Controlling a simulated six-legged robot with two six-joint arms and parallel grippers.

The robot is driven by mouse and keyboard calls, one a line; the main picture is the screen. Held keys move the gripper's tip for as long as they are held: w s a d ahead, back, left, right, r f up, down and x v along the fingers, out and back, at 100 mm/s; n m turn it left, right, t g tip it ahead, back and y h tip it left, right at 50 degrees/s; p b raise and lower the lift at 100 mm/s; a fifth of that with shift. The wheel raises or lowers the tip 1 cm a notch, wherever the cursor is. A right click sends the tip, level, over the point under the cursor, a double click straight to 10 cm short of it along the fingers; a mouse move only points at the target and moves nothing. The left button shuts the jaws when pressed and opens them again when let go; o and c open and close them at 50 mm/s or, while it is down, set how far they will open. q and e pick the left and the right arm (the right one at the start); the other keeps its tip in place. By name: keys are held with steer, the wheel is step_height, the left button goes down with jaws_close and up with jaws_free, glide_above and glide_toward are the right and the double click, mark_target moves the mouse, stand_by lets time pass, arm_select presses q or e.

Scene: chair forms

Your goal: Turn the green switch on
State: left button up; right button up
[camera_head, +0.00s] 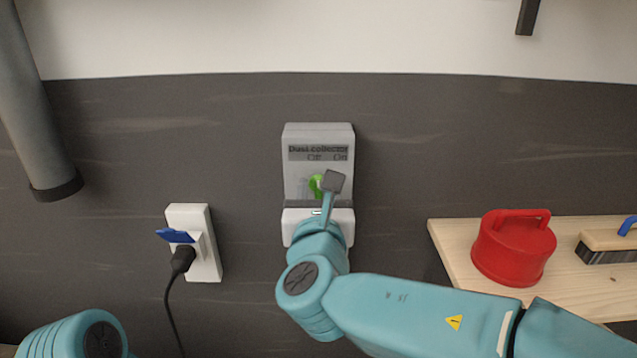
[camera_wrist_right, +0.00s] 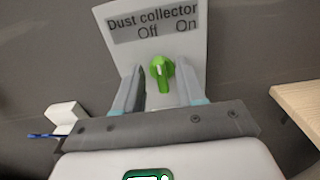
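The green switch (camera_head: 315,185) is a rotary knob on the front of a grey box (camera_head: 318,136) labelled "Dust collector", with "Off" on the left and "On" on the right. In the right wrist view the green switch (camera_wrist_right: 162,73) has its grip roughly upright, and I cannot tell which setting it is at. My right gripper (camera_head: 331,184) is in front of the box and partly covers the switch. In the wrist view my right gripper's fingers (camera_wrist_right: 160,88) are apart, one on each side of the switch, with gaps showing. My left gripper is out of view.
A white wall socket (camera_head: 206,268) with a black plug and blue cover is left of the box. A wooden shelf (camera_head: 450,240) at the right holds a red lidded container (camera_head: 513,252) and a brush (camera_head: 606,240). The wall between is bare.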

steer(key=shift+w, duration=0.2)
steer(key=shift+w, duration=0.1)
jaws_close()
